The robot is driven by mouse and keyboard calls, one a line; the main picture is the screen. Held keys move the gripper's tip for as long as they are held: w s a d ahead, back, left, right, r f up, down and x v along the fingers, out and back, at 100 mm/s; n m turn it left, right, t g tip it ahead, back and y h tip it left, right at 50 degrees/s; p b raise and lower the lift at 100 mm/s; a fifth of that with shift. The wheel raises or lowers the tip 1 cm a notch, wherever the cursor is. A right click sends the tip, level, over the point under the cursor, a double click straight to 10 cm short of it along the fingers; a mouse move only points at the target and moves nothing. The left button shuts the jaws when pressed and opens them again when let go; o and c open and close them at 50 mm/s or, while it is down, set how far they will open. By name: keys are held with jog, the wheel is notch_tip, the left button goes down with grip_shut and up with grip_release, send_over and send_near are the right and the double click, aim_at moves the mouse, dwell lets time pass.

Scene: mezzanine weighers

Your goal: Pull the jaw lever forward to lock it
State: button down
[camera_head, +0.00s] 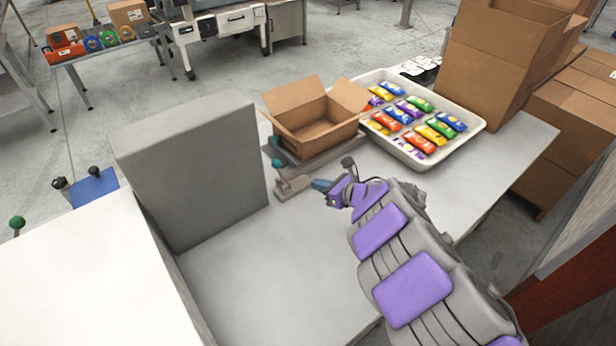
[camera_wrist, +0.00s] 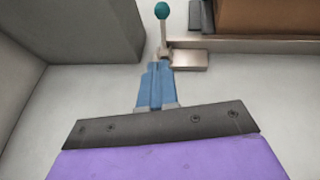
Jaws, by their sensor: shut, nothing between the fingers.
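The jaw lever (camera_wrist: 163,32) is a thin metal rod with a teal ball knob (camera_wrist: 162,11). It stands up from a metal block (camera_wrist: 187,61) beside the fixture that holds an open cardboard box (camera_head: 312,122). The knob (camera_head: 276,163) also shows in the head view, at the fixture's front left corner. My gripper (camera_head: 319,184) has blue fingers and is shut and empty. In the wrist view the fingertips (camera_wrist: 159,66) lie just below the lever's foot. I cannot tell whether they touch it.
A grey upright box-shaped block (camera_head: 195,170) stands left of the lever. A white tray (camera_head: 408,158) of colourful packets lies to the right behind my arm. Large cardboard boxes (camera_head: 492,65) stand beyond it. The grey tabletop (camera_head: 255,285) in front is clear.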

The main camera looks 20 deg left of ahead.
send_near(279, 164)
notch_tip(279, 164, down, 4)
jog(key=shift+w+a+r+b, duration=0.1)
jog(key=shift+a+r+b, duration=0.1)
jog(key=shift+a, duration=0.6)
jog(key=shift+w+a+r+b, duration=0.1)
jog(key=shift+a+b, duration=0.1)
jog(key=shift+a, duration=0.6)
jog(key=shift+a, duration=0.1)
jog(key=shift+w+a+r+b, duration=0.1)
jog(key=shift+w+a+b, duration=0.3)
jog(key=shift+a+b, duration=0.4)
jog(key=shift+w+a+r+b, duration=0.15)
jog(key=shift+w+a+b, duration=0.2)
jog(key=shift+a+b, duration=0.4)
jog(key=shift+d, duration=0.15)
jog(key=shift+d+f+b, duration=0.1)
jog(key=shift+f+b, duration=0.05)
jog(key=shift+b, duration=0.3)
